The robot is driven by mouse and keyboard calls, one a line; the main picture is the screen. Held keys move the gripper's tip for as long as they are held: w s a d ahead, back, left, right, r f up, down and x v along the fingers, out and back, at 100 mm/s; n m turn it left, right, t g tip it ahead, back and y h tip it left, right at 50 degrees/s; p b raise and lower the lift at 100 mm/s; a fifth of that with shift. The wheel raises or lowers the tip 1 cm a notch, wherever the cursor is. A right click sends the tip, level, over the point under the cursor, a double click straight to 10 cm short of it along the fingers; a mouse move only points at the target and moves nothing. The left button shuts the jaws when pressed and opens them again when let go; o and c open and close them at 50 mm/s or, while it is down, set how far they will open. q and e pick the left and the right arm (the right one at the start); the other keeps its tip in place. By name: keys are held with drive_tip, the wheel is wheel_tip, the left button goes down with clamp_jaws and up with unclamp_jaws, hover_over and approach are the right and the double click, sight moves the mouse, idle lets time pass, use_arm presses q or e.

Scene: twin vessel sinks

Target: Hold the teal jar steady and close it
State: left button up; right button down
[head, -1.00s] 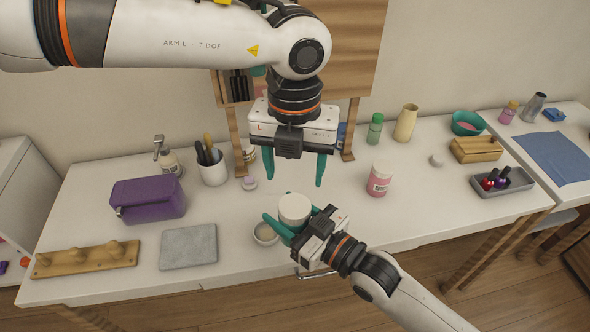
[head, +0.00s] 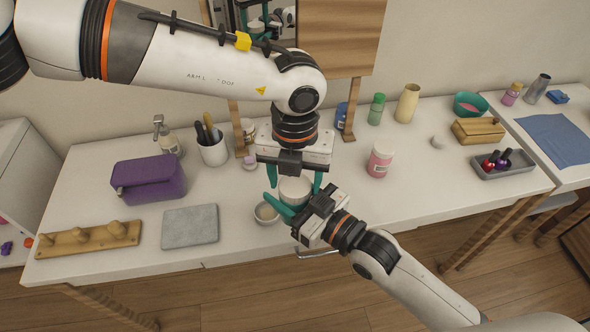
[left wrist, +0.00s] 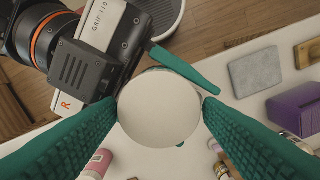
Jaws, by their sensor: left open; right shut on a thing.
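The jar shows mainly as a round white top (head: 295,189) in the head view, near the table's front edge. Its side is largely hidden by teal fingers, so I cannot see its body colour well. My right gripper (head: 296,205) is shut on the jar's side from the front right. My left gripper (head: 295,179) points down from above, open, one finger on each side of the white top. In the left wrist view the white top (left wrist: 158,110) lies between the left fingertips (left wrist: 160,104). I cannot tell whether they touch it, or how firmly the top is seated.
A small round dish (head: 266,213) sits just left of the jar. A pink jar (head: 380,160) stands to the right and a small white round piece (head: 438,142) farther right. A grey slab (head: 190,226) and purple case (head: 148,180) lie left.

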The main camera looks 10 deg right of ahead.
use_arm(q)
drive_tip(key=c, duration=0.8)
drive_tip(key=o, duration=1.1)
drive_tip(key=shift+o, duration=0.3)
drive_tip(key=shift+d+r, duration=0.1)
wheel_tip(320, 180, up, 12)
drive_tip(key=shift+w, duration=0.1)
